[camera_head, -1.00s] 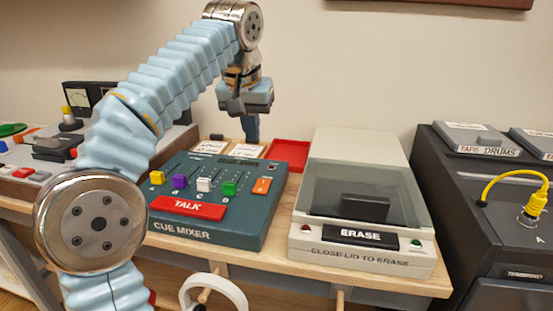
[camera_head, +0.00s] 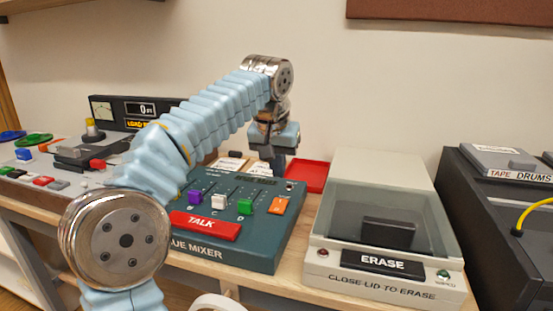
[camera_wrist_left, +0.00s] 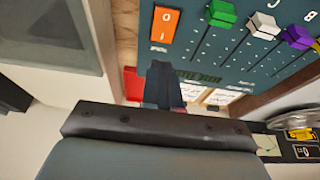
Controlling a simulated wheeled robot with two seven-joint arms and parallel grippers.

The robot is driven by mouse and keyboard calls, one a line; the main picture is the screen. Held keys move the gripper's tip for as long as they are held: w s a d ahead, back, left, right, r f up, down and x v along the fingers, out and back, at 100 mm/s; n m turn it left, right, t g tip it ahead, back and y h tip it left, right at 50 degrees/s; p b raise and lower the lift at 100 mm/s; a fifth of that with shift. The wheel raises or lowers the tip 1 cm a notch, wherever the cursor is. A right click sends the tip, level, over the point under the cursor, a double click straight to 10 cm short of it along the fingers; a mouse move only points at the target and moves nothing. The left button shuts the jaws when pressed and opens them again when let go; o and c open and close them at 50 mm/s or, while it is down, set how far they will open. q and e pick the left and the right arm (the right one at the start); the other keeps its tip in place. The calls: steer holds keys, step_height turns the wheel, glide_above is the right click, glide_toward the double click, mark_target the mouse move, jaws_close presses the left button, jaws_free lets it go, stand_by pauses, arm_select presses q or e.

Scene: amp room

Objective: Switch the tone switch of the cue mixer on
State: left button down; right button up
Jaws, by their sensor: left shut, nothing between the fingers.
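The cue mixer (camera_head: 235,255) is a dark teal box on the wooden bench, with coloured sliders and a red TALK bar (camera_head: 205,225). An orange rocker switch (camera_head: 278,205) sits at its right side. In the left wrist view the switch (camera_wrist_left: 163,24) carries O and I marks, with a label too small to read. My left gripper (camera_head: 278,172) is shut and empty, pointing down near the mixer's back edge, behind the switch. Its dark fingers (camera_wrist_left: 160,78) show below the switch in the wrist view, apart from it. My right gripper is not in view.
An eraser box (camera_head: 370,262) with a clear lid stands right of the mixer. A red tray (camera_head: 312,176) and paper cards (camera_head: 230,164) lie behind the mixer. A grey console (camera_head: 40,175) is at left. A dark cabinet (camera_head: 475,225) stands at right.

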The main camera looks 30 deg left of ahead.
mark_target(280, 204)
arm_select(q)
steer(key=x, duration=0.2)
steer(key=b+x, duration=0.1)
steer(key=x, duration=0.4)
steer(key=shift+s+f, duration=0.2)
steer(key=shift+s, duration=0.2)
steer(key=shift+w+p, duration=0.1)
steer(key=shift+p, duration=0.3)
steer(key=shift+f, duration=0.2)
steer(key=shift+s+d+r+b, duration=0.1)
steer(key=shift+s+b, duration=0.1)
steer(key=shift+s, duration=0.2)
steer(key=shift+s+d+r+b, duration=0.1)
steer(key=shift+s+d+b, duration=0.1)
steer(key=shift+s, duration=0.2)
